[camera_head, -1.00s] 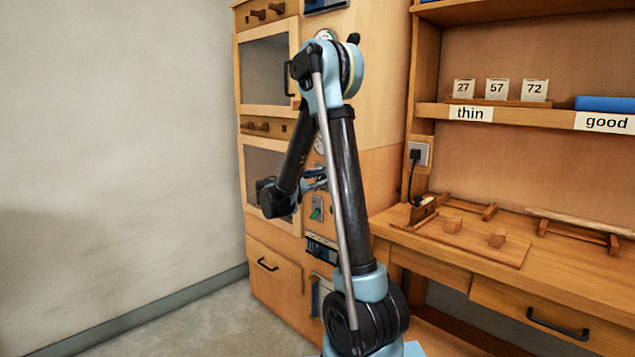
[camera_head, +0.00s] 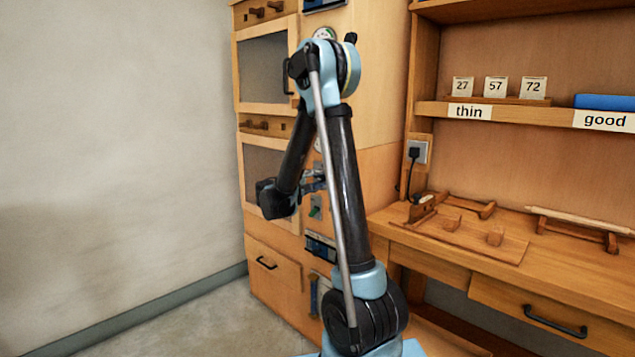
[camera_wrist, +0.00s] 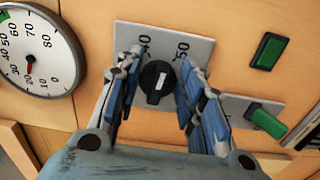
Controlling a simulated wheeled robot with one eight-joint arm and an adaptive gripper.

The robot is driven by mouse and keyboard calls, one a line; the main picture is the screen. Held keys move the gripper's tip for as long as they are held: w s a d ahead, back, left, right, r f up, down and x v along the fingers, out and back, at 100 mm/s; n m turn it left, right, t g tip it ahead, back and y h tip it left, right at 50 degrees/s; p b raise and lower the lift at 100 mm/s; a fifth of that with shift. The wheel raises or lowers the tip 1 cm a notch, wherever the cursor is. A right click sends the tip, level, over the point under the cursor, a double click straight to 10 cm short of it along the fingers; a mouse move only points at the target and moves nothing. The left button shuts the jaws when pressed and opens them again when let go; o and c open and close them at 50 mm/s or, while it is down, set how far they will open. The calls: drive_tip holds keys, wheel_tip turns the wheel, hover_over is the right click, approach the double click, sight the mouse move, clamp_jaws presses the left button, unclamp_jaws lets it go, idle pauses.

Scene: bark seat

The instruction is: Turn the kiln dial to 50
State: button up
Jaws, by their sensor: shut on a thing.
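The kiln dial (camera_wrist: 157,82) is a round black knob with a white mark, on a grey plate (camera_wrist: 202,45) in the wrist view. The plate carries a "50" at upper right and another partly hidden number at upper left. My gripper (camera_wrist: 156,80) has its blue-grey fingers on both sides of the knob, shut on it. The white mark runs nearly upright, leaning slightly right at the top. In the head view my gripper (camera_head: 314,181) is at the cabinet front, and my arm hides the dial.
A white round gauge (camera_wrist: 40,45) with a red needle is left of the dial. A green switch (camera_wrist: 269,51) and a green lever (camera_wrist: 265,120) are to the right. In the head view, a wooden desk (camera_head: 400,228) with racks stands right of the cabinet.

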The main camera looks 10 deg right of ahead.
drive_tip(key=m, duration=0.5)
drive_tip(key=shift+a+f, duration=0.1)
drive_tip(key=shift+f, duration=0.2)
drive_tip(key=shift+w, duration=0.1)
idle(0.3)
drive_tip(key=o, duration=0.9)
drive_tip(key=shift+w, duration=0.1)
drive_tip(key=shift+o, duration=0.2)
drive_tip(key=shift+a, duration=0.1)
drive_tip(key=v, duration=1.2)
drive_tip(key=shift+f, duration=0.1)
